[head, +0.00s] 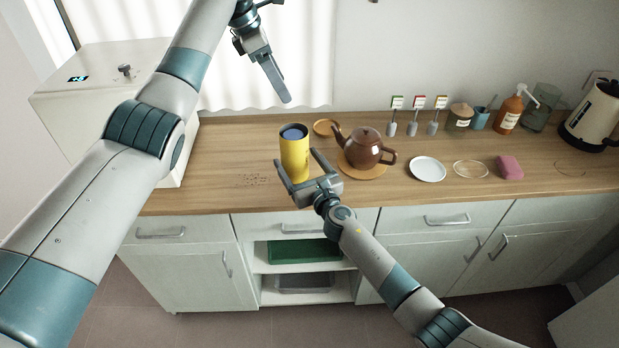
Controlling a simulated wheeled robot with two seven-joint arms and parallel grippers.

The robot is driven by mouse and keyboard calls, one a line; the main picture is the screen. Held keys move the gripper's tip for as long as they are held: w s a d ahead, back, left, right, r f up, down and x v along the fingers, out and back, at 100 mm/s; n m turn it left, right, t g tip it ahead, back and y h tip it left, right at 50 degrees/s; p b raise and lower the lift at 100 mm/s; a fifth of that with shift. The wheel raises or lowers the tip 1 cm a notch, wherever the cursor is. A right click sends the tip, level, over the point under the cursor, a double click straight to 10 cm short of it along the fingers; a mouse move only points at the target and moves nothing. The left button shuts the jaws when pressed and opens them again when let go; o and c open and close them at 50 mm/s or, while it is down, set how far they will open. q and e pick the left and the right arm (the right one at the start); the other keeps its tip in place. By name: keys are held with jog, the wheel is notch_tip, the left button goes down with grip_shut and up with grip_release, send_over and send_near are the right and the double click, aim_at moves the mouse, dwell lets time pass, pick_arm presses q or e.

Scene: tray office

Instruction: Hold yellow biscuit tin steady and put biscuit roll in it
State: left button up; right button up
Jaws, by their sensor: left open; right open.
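The yellow biscuit tin (294,163) stands upright on the wooden counter, left of the brown teapot. A blue round end (293,133) shows in its dark-rimmed mouth; it looks like the biscuit roll, inside the tin, though most of it is hidden. My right gripper (296,157) is open at the near side of the tin, with one finger on each side of it. I cannot tell whether the fingers touch it. My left gripper (283,52) is open and empty, high above the counter behind the tin, in front of the white curtain.
The brown teapot (362,147) on a round wooden mat (375,171) stands close right of the tin. A small wooden disc (324,127) lies behind. A white plate (427,169), glass dish (470,169) and pink sponge (509,167) lie further right. Crumbs (254,181) lie left on otherwise clear counter.

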jog(key=v, duration=1.1)
jog(key=shift+s, duration=0.2)
jog(key=shift+d+f, duration=0.1)
